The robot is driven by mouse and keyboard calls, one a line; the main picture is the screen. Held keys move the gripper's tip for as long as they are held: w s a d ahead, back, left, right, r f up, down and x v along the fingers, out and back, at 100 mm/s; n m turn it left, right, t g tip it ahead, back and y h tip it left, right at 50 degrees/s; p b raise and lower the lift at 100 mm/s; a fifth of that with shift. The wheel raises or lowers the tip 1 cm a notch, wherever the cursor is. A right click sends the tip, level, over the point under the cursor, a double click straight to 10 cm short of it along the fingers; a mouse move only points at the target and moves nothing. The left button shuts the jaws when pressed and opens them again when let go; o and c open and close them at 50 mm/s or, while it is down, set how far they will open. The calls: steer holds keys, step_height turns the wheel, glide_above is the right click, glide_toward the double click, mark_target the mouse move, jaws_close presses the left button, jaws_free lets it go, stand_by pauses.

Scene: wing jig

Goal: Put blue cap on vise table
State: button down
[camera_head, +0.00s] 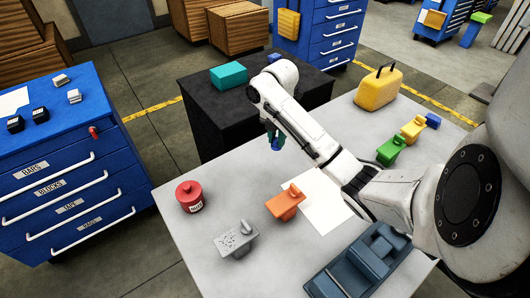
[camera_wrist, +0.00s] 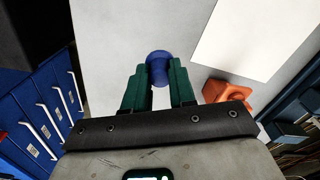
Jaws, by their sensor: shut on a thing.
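My gripper (camera_head: 272,137) is shut on the blue cap (camera_head: 276,145), a small round piece. In the wrist view the blue cap (camera_wrist: 158,67) sits between the green fingertips of my gripper (camera_wrist: 158,76). In the head view the cap appears near the far edge of the pale grey table (camera_head: 170,222), which bears a blue-grey vise (camera_head: 365,262). The wrist view shows the pale tabletop (camera_wrist: 105,35) beyond the cap. I cannot tell how high the cap is above the table.
A red pot (camera_head: 189,196), a grey block (camera_head: 236,240), an orange piece (camera_head: 285,204), a white sheet (camera_head: 318,212), a green piece (camera_head: 390,150) and a yellow case (camera_head: 378,88) are on the pale table. A black table (camera_head: 215,130) stands behind. Bare tabletop shows left of the sheet.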

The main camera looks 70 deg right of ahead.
steer(key=w+d+f+b, duration=0.1)
steer(key=w+f+b, duration=0.1)
steer(key=w+d+f+b, duration=0.1)
steer(key=w+f+b, duration=0.1)
steer(key=b, duration=0.1)
steer(key=w+d+f+b, duration=0.1)
steer(key=f+b, duration=0.1)
steer(key=b, duration=0.1)
steer(key=shift+w+d+f, duration=0.25)
steer(key=shift+w+d, duration=0.15)
steer(key=shift+w+d+f+b, duration=0.15)
steer(key=shift+w+f+b, duration=0.1)
steer(key=shift+f+b, duration=0.35)
steer(key=shift+f, duration=1.15)
steer(key=shift+f, duration=0.1)
steer(key=c, duration=0.9)
jaws_free()
step_height(320, 180, up, 12)
steer(key=p, duration=0.6)
steer(key=shift+p, duration=0.3)
